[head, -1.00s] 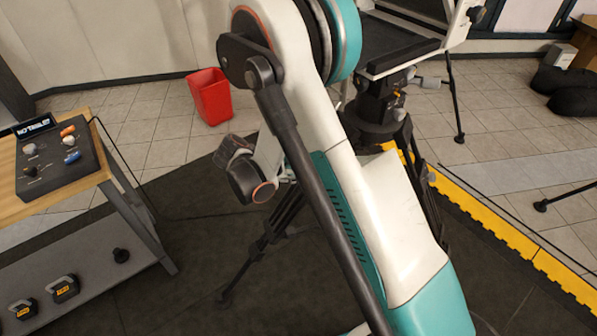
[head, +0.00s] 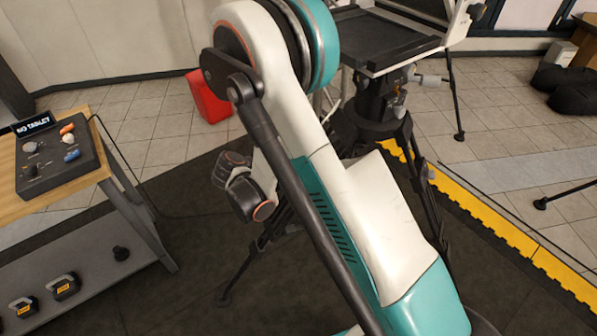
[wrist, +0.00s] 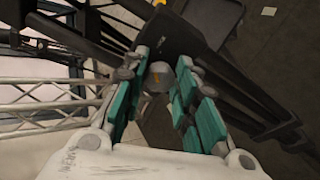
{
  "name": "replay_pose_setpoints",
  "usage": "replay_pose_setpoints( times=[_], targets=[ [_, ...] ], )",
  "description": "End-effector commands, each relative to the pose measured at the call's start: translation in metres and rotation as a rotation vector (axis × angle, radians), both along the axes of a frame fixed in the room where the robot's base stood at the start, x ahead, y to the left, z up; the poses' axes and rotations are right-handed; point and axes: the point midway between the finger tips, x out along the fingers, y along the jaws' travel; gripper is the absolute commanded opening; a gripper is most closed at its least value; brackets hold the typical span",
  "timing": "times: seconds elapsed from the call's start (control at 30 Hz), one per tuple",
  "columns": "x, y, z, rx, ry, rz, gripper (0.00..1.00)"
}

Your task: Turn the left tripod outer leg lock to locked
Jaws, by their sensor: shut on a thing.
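The black tripod (head: 378,125) stands beyond my arm in the head view, its legs spread on the dark floor mat. My arm covers much of it there, and my gripper is hidden behind the arm. In the wrist view my gripper (wrist: 161,72) has its teal-padded fingers on both sides of a small grey lock knob (wrist: 158,76) with an orange mark, and is shut on it. The knob sits beside the dark tripod legs (wrist: 255,100). I cannot read whether the lock is at locked.
A wooden-topped bench (head: 75,183) with a control box (head: 55,160) stands at the left. A red bin (head: 207,97) is behind. A yellow mat edge (head: 490,222) runs at the right. In the wrist view a metal truss (wrist: 45,105) lies at the left.

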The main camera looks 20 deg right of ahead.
Motion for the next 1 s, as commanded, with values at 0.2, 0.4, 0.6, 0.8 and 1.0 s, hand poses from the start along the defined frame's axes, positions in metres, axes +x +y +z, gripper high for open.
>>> replay_pose_setpoints(
  times=[0.2,0.4,0.6,0.8,1.0],
  targets=[
    [-0.0003,0.0004,-0.0007,0.003,-0.042,-0.026,0.03],
    [-0.0004,0.0004,-0.0009,0.004,-0.051,-0.032,0.03],
    [-0.0004,0.0004,-0.0009,0.003,-0.05,-0.031,0.03],
    [-0.0004,0.0004,-0.0009,0.003,-0.05,-0.031,0.47],
    [-0.0003,0.0003,-0.0007,0.003,-0.05,-0.031,0.47]
  ],
)
